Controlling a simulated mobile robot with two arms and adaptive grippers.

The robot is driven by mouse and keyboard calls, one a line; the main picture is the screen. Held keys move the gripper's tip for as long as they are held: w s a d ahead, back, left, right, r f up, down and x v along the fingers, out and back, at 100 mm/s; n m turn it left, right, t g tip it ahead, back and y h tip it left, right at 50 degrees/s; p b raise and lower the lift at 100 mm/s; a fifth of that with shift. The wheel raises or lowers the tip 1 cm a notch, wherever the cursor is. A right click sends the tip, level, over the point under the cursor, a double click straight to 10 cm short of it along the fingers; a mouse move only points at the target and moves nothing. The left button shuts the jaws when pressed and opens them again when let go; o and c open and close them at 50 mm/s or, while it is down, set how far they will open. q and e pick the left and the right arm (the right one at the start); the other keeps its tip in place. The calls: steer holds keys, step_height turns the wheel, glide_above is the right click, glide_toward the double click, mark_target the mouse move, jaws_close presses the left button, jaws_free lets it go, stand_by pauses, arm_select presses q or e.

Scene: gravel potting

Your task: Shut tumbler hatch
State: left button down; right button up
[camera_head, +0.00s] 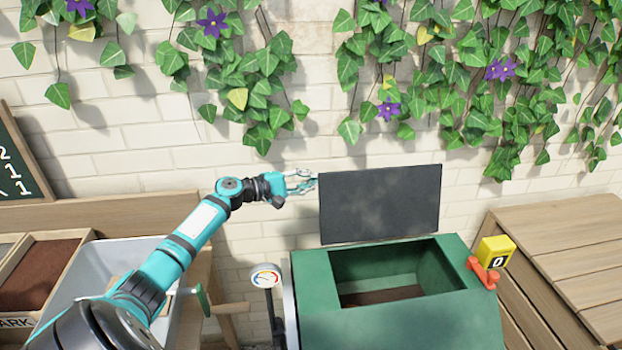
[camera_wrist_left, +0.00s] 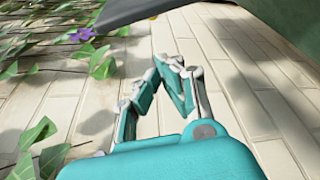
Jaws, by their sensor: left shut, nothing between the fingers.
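The tumbler (camera_head: 400,318) is a green box with a square opening in its top and dark material inside. Its hatch (camera_head: 380,204) is a dark grey panel standing upright at the back edge of the opening, so the tumbler is open. My left gripper (camera_head: 312,182) is shut and empty, at the left edge of the hatch near its upper part. I cannot tell whether it touches the panel. In the left wrist view the shut fingers (camera_wrist_left: 170,72) point toward a dark grey edge (camera_wrist_left: 135,10), probably the hatch. My right gripper is not in view.
A round gauge (camera_head: 266,277) stands left of the tumbler. A yellow counter (camera_head: 495,251) and an orange-red latch (camera_head: 484,274) sit at its right edge. A wooden bench (camera_head: 570,240) is at right. A grey tub (camera_head: 110,255) and a soil tray (camera_head: 45,272) are at left. An ivy-covered brick wall (camera_head: 150,140) is close behind.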

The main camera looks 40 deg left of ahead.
arm_select(q)
steer(key=shift+s+d+r+p, duration=0.3)
steer(key=shift+s+d+p, duration=0.15)
steer(key=shift+s+d, duration=0.1)
steer(key=shift+s+d+r+p, duration=0.3)
steer(key=shift+s+d+p, duration=0.1)
steer(key=shift+s+d, duration=0.15)
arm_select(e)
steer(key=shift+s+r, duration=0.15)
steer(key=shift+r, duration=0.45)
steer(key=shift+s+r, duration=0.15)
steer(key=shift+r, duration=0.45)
arm_select(q)
steer(key=shift+d, duration=0.1)
steer(key=shift+s+d+r+m+b, duration=0.25)
steer(key=shift+s+d+m+b, duration=0.1)
steer(key=shift+s+m, duration=0.1)
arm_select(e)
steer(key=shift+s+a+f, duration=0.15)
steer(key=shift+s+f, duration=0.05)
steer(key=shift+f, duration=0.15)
